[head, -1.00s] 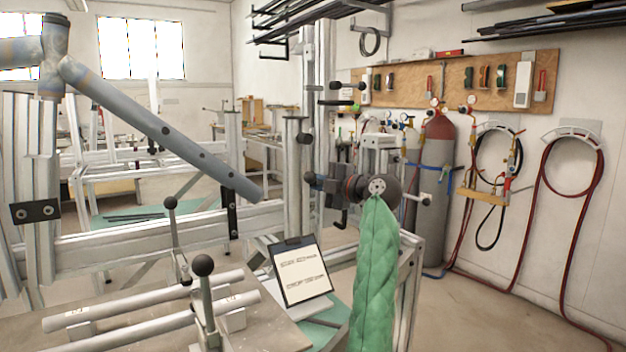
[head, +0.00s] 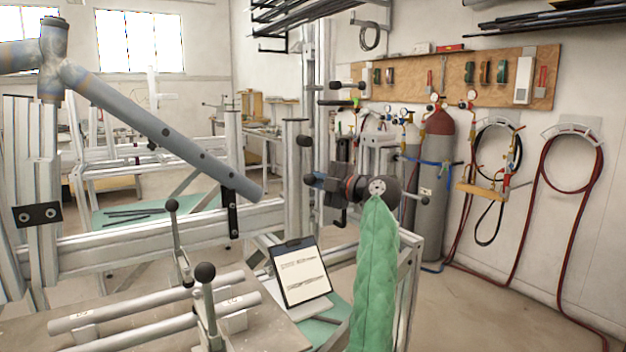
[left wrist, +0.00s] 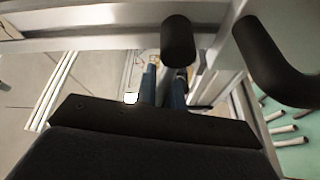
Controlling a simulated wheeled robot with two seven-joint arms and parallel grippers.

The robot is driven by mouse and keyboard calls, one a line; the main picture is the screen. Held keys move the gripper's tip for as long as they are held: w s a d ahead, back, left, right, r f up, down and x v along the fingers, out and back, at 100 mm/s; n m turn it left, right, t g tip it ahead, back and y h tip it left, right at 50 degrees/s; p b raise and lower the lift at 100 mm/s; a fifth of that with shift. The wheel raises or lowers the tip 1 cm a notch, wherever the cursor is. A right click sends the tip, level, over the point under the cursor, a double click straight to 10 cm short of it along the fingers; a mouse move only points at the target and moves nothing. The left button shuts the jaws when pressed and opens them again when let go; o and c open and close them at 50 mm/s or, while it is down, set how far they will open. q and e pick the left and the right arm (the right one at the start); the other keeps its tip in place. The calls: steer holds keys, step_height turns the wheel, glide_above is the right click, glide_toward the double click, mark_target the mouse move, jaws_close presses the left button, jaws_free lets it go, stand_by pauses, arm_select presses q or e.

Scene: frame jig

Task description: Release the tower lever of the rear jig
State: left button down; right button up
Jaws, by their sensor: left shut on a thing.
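My left gripper (head: 322,181) is at the metal tower (head: 296,165) right of the middle in the head view, at the end of the green-sleeved arm. In the left wrist view its two blue fingers (left wrist: 164,88) are closed around the grey shaft of a lever with a black knob (left wrist: 178,40). The knob stands out beyond the fingers. The fingers hide part of the shaft, so I cannot tell the lever's exact angle. A second black handle (left wrist: 268,62) is to the right of the knob. My right gripper is not in view.
A grey-blue frame tube (head: 160,128) slopes down toward the tower from the left. Two black-knobbed levers (head: 205,273) stand by light tubes at the front. A clipboard (head: 301,273) lies below the gripper. Gas cylinders (head: 436,180) and hoses are at the right wall.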

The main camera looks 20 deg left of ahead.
arm_select(q)
steer(key=shift+f, duration=0.1)
steer(key=c, duration=1.5)
jaws_free()
